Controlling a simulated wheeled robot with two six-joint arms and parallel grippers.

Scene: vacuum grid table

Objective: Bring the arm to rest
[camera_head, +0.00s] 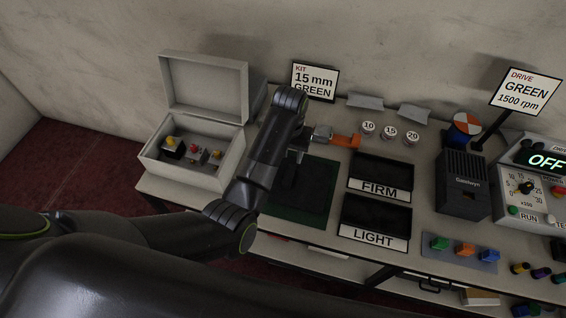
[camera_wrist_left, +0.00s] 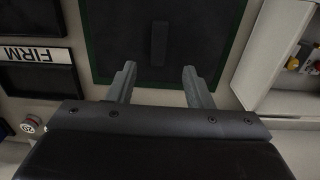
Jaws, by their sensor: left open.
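My left arm (camera_head: 265,155) reaches in from the left, over the dark green-edged mat (camera_head: 318,190). My left gripper is mostly hidden behind its own wrist in the head view. In the left wrist view my left gripper (camera_wrist_left: 160,82) is open, its two grey fingers apart with nothing between them. Past the fingertips lies the mat (camera_wrist_left: 205,50), with a dark bar-shaped piece (camera_wrist_left: 159,44) on it, apart from the fingers. My right gripper is not in view.
An open-lidded box (camera_head: 200,90) with coloured parts stands left of the arm. An orange-ended tool (camera_head: 345,140) lies right of the wrist. FIRM (camera_head: 380,189) and LIGHT (camera_head: 374,237) trays, a dark block (camera_head: 463,190) and the drive unit (camera_head: 525,190) stand further right.

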